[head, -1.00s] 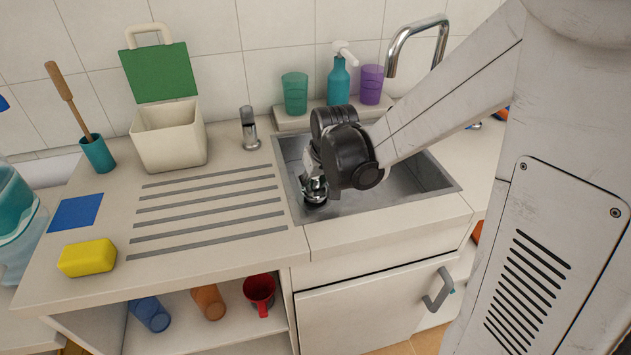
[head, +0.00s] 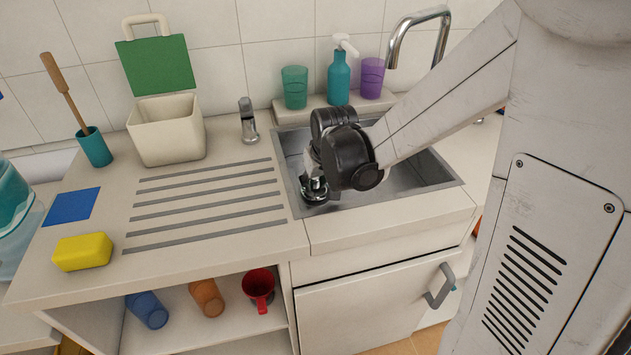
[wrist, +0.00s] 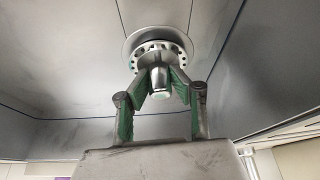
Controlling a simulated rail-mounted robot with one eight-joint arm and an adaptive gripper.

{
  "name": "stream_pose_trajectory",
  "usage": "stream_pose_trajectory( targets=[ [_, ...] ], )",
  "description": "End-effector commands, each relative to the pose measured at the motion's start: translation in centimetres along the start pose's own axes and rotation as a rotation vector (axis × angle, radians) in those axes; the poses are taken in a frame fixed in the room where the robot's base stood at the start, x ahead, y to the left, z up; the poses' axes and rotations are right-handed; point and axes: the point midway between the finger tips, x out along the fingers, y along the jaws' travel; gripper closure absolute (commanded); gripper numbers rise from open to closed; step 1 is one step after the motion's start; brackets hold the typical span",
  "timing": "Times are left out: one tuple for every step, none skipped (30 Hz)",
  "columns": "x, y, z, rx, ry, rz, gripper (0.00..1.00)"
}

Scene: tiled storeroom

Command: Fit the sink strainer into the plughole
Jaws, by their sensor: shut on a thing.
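The metal sink strainer (wrist: 160,52) has a rim pierced with holes and a central knob. My gripper (wrist: 160,82), with green finger pads, is shut on that knob in the wrist view. The plughole (wrist: 150,32) shows as a pale metal ring with a dark opening just behind the strainer. The strainer overlaps the opening; I cannot tell whether it is seated or slightly above. In the head view my gripper (head: 314,186) is low in the left part of the sink (head: 415,176), and my black wrist hides much of the basin.
A soap dispenser (head: 339,76), green cup (head: 295,88) and purple cup (head: 371,78) stand behind the sink, beside the curved tap (head: 420,28). A lidded bin (head: 166,132), yellow sponge (head: 82,251) and blue cloth (head: 73,205) sit left. The ribbed drainboard (head: 206,205) is clear.

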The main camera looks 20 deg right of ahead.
Motion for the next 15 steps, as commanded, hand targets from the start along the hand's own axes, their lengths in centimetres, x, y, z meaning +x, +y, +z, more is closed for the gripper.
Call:
stream_pose_trajectory(
  targets=[
    [0.18,0.00,0.07,0.000,0.000,0.000,1.00],
    [0.24,0.00,0.09,0.000,0.000,0.000,1.00],
    [0.31,0.00,0.13,0.000,0.000,0.000,1.00],
    [0.37,0.00,0.15,0.000,0.000,0.000,1.00],
    [0.43,0.00,0.18,0.000,0.000,0.000,1.00],
    [0.51,0.00,0.21,0.000,0.000,0.000,1.00],
    [0.57,0.00,0.23,0.000,0.000,0.000,1.00],
    [0.62,0.00,0.25,0.000,0.000,0.000,1.00],
    [0.53,0.00,0.22,0.000,0.000,0.000,0.76],
    [0.51,0.00,0.21,0.000,0.000,0.000,0.72],
    [0.51,0.00,0.21,0.000,0.000,0.000,0.68],
    [0.50,0.00,0.21,0.000,0.000,0.000,0.62],
    [0.50,0.00,0.21,0.000,0.000,0.000,0.59],
    [0.50,0.00,0.21,0.000,0.000,0.000,0.59],
    [0.50,0.00,0.21,0.000,0.000,0.000,0.59]
  ],
)
